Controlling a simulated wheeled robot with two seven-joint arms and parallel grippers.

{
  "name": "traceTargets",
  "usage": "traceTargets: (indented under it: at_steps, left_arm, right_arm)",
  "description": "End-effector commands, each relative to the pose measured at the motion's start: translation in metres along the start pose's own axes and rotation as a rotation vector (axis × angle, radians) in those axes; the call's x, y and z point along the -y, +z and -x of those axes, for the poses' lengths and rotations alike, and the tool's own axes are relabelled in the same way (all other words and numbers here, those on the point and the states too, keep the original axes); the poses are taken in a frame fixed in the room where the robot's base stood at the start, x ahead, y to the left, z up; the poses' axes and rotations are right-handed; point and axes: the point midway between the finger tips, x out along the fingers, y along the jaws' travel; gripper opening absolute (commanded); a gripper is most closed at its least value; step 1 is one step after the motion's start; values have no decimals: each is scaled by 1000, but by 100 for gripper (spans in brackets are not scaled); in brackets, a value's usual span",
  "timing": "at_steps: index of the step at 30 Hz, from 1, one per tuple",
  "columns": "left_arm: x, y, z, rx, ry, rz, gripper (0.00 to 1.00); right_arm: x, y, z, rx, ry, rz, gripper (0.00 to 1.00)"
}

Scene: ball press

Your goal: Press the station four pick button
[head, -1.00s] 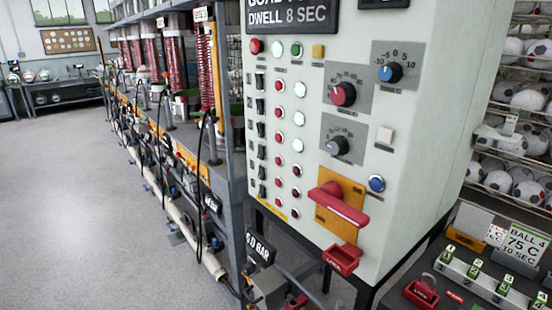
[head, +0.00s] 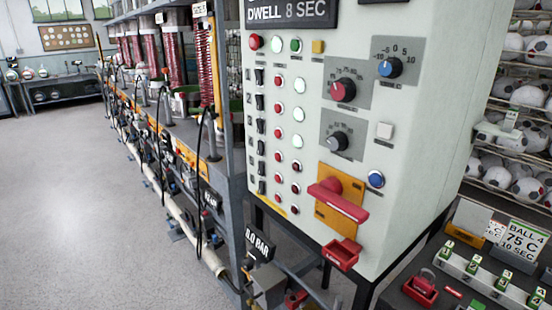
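A row of several small green numbered tags on pale button-like blocks runs along a grey rail (head: 487,281) at the lower right. The nearest tag (head: 537,297) is cut close to the right edge, and its number is hard to read; another green tag (head: 504,280) is just left of it. I cannot tell which block is the station four pick button. A white card (head: 525,240) reading "BALL 4 75 C 10 SEC" stands behind the rail. Neither of my grippers is in view.
A tall pale control cabinet (head: 430,110) with knobs, switches, lit buttons and a red lever (head: 338,200) fills the middle. A red lock piece (head: 421,287) sits left of the tag rail. Racks of balls (head: 520,95) stand behind. Open floor (head: 70,200) lies left.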

Motion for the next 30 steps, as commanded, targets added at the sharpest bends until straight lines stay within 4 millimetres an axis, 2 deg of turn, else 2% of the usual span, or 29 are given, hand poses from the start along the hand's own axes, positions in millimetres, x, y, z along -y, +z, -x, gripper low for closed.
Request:
traceTargets:
  at_steps: [1, 6, 30]
  left_arm:
    - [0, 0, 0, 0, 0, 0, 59]
    - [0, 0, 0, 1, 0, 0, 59]
    - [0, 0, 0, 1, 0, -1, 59]
  right_arm:
    - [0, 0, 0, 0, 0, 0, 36]
    - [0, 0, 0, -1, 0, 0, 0]
    - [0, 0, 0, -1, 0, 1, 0]
